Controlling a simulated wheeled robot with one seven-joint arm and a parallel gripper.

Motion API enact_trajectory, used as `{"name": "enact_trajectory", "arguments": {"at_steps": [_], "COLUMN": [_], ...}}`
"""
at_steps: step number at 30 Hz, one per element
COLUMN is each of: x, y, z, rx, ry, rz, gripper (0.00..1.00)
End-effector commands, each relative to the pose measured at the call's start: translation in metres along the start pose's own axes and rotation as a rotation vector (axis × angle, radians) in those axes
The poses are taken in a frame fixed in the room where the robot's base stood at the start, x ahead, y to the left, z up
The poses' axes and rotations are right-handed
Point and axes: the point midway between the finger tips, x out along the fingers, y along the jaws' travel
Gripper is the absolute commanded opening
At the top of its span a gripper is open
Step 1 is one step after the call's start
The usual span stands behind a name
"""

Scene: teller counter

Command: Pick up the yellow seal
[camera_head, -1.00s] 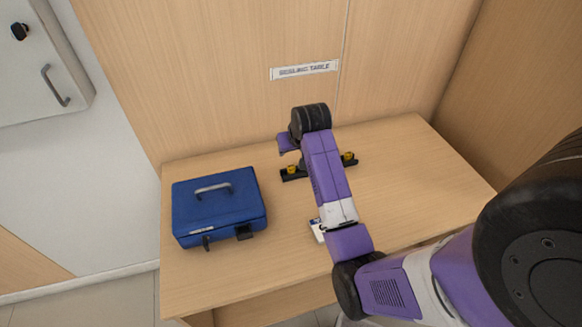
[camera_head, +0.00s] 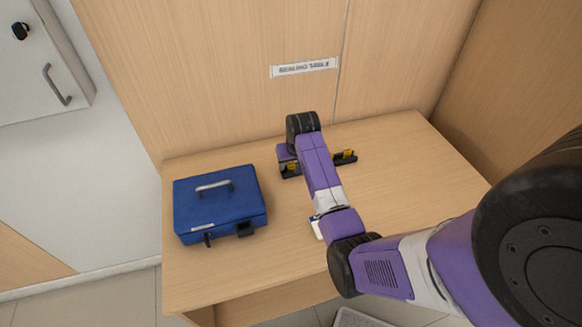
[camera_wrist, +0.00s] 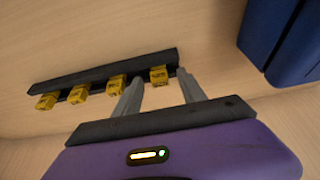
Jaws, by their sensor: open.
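Several small yellow seals sit in a row along a black rack (camera_wrist: 100,70) on the wooden table. In the wrist view the rightmost yellow seal (camera_wrist: 158,75) appears between the tips of my open gripper (camera_wrist: 160,77), with a grey finger to each side. I cannot tell whether the fingers touch it. Another yellow seal (camera_wrist: 117,83) is just left of the left finger. In the head view the rack (camera_head: 343,159) shows on both sides of my arm, with a yellow seal (camera_head: 348,154) at its right part. My arm hides the rack's middle and the fingers there.
A blue cash box (camera_head: 220,205) with a grey handle stands at the table's left; it also shows upper right in the wrist view (camera_wrist: 285,40). A small white item (camera_head: 316,227) lies partly under my arm. The table's right side is clear. A wooden panel stands behind.

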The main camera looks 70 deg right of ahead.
Motion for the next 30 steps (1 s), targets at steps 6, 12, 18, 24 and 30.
{"name": "enact_trajectory", "arguments": {"at_steps": [6,12,18,24,30], "x": [0.001,0.0,0.0,-0.001,-0.014], "y": [0.0,0.0,0.0,0.0,0.0], "z": [0.0,0.0,0.0,-0.001,-0.007], "rx": [0.0,0.0,0.0,0.0,0.001], "ry": [0.001,0.001,0.001,0.001,0.003], "rz": [0.0,0.0,0.0,0.0,0.0], "gripper": [0.46,0.07,0.0,0.0,0.0]}}
